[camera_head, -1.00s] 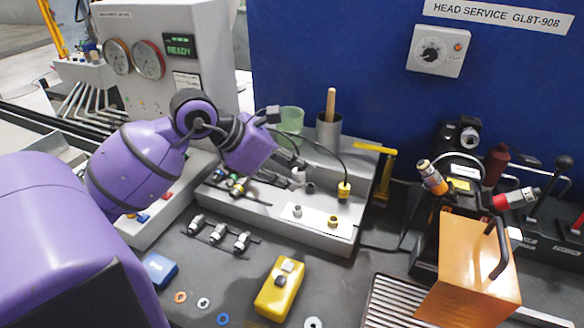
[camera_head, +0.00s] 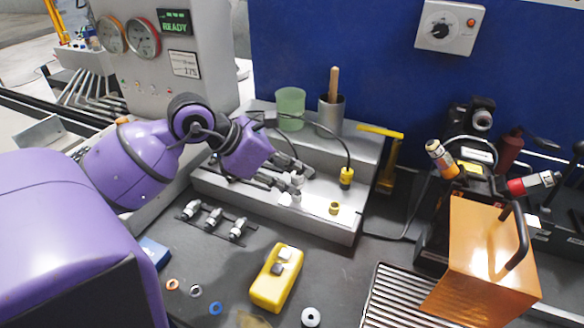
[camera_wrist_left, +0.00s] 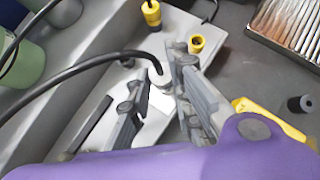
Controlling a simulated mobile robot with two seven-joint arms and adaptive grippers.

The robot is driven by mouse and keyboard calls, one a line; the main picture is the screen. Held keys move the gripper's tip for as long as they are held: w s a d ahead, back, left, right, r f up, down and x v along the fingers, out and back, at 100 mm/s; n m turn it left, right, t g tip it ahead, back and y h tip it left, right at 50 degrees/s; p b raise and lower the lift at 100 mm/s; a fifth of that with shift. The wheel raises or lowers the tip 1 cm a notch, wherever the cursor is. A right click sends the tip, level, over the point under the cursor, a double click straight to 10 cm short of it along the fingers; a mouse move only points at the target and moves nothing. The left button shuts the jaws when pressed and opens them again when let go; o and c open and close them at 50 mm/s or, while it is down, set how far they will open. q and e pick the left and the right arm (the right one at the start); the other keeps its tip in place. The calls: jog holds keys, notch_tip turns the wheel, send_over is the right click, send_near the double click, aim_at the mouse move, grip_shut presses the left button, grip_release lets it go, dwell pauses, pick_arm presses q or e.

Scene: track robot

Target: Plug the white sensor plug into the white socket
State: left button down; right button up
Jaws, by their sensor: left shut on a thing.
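My left gripper (camera_head: 284,174) is over the grey fixture block (camera_head: 325,222), pointing down. It is shut on the white sensor plug (camera_head: 297,181), which shows between the fingers in the left wrist view (camera_wrist_left: 159,78). A black cable leaves the plug's top. The white socket (camera_head: 295,198) is on the block's lower step, close under the plug, partly covered by the gripper and plug. I cannot tell whether plug and socket touch. My right gripper is not in view.
A yellow plug (camera_head: 346,176) stands on the block, with a yellow socket (camera_head: 334,208) in front. A green cup (camera_head: 290,108) and a metal cup (camera_head: 330,115) stand behind. Metal connectors (camera_head: 214,217) lie in front left. A yellow box (camera_head: 276,278) sits on the bench.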

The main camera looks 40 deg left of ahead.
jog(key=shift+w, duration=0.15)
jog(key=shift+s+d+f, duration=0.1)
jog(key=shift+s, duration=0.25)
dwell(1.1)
pick_arm(q)
jog(key=shift+f, duration=0.25)
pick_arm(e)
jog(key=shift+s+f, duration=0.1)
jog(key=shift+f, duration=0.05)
pick_arm(q)
jog(key=shift+f+b, duration=0.3)
jog(key=shift+b, duration=0.05)
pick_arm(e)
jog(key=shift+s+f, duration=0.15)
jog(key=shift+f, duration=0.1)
pick_arm(q)
jog(key=shift+f+b, duration=0.45)
jog(key=shift+f, duration=0.35)
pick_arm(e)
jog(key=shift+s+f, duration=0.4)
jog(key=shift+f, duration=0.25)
pick_arm(q)
jog(key=c, duration=1.5)
grip_release()
